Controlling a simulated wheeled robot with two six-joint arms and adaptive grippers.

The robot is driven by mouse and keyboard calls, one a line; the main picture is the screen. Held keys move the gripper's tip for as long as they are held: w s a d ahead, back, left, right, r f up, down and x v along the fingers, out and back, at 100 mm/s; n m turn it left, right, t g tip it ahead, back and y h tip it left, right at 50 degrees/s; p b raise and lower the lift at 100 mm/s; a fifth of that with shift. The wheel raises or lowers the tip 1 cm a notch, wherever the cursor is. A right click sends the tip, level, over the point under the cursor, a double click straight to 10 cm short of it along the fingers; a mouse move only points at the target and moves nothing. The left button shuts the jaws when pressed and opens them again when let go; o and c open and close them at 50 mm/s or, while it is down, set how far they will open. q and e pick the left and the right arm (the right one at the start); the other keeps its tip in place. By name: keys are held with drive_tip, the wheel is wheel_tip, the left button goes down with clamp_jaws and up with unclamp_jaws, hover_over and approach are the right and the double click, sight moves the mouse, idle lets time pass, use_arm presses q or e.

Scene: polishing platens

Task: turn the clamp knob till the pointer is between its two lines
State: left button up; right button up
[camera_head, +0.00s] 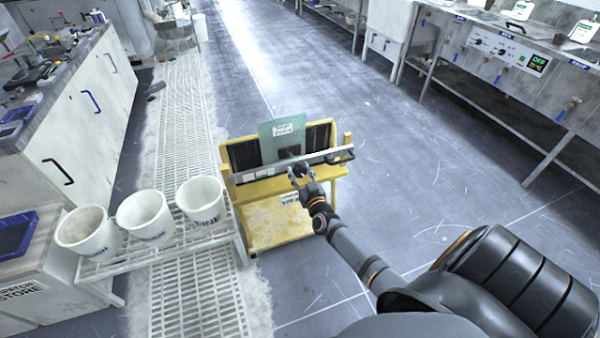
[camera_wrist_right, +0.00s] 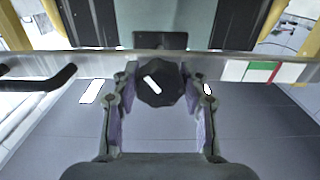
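The dark faceted clamp knob (camera_wrist_right: 160,83) sits in the middle of the right wrist view, in front of a metal bar (camera_wrist_right: 190,64). A white mark (camera_wrist_right: 152,84) on its face lies at a slant, from upper left to lower right. In the head view my right gripper (camera_head: 302,175) is at the bar on the yellow stand (camera_head: 262,218). My left gripper is not in view.
A greenish plate (camera_head: 282,132) with a label stands behind the bar. A black handle (camera_head: 340,156) is at the bar's right end. Three white buckets (camera_head: 145,216) stand on a rack to the left. The floor right of the stand is open.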

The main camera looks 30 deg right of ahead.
drive_tip(key=c, duration=0.3)
drive_tip(key=shift+r+m, duration=0.1)
drive_tip(key=shift+m, duration=0.5)
drive_tip(key=shift+c, duration=0.2)
drive_tip(key=shift+m+p, duration=0.3)
drive_tip(key=shift+m, duration=0.9)
drive_tip(key=o, duration=1.2)
drive_tip(key=shift+c, duration=0.2)
